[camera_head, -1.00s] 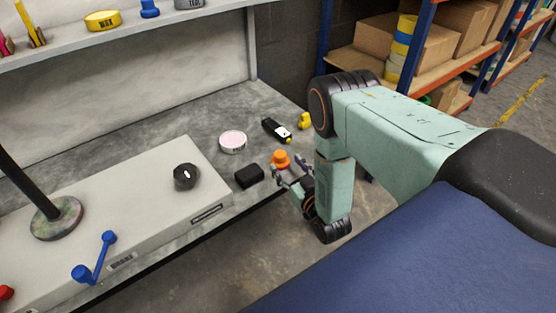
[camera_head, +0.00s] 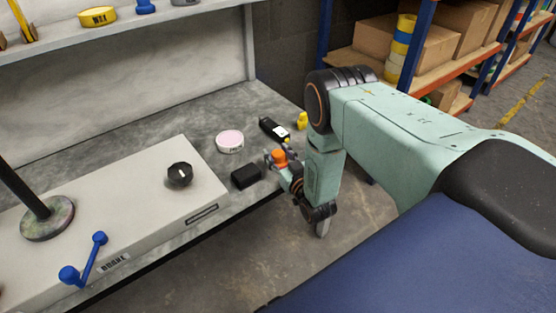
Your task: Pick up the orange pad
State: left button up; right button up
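The orange pad (camera_head: 279,156) is at the front right edge of the grey bench, partly hidden by my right gripper (camera_head: 278,153). The gripper's dark fingers are on either side of the pad. I cannot tell whether they touch or press on it. The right arm reaches in from the right, and its wrist hangs in front of the bench edge. My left gripper is not in view.
Near the pad are a black block (camera_head: 246,176), a pink-topped round tin (camera_head: 229,141), a black device (camera_head: 273,129) and a yellow object (camera_head: 302,121). A pale raised platform (camera_head: 130,205) carries a dark knob (camera_head: 179,174) and a blue handle (camera_head: 84,262).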

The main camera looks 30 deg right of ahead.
aim_at(278, 153)
grip_shut()
notch_tip(278, 153, up, 10)
jog(key=p, duration=0.4)
dwell(0.3)
jog(key=s+a+n+y, duration=0.4)
jog(key=s+a+y, duration=0.3)
jog(key=s+a, duration=0.25)
jog(key=s+a+r+n+g+y, duration=0.2)
jog(key=s+a+r, duration=0.5)
jog(key=r, duration=0.4)
jog(key=shift+s+a+n+y, duration=0.15)
jog(key=shift+a+n+y, duration=0.45)
jog(key=shift+a+y, duration=0.2)
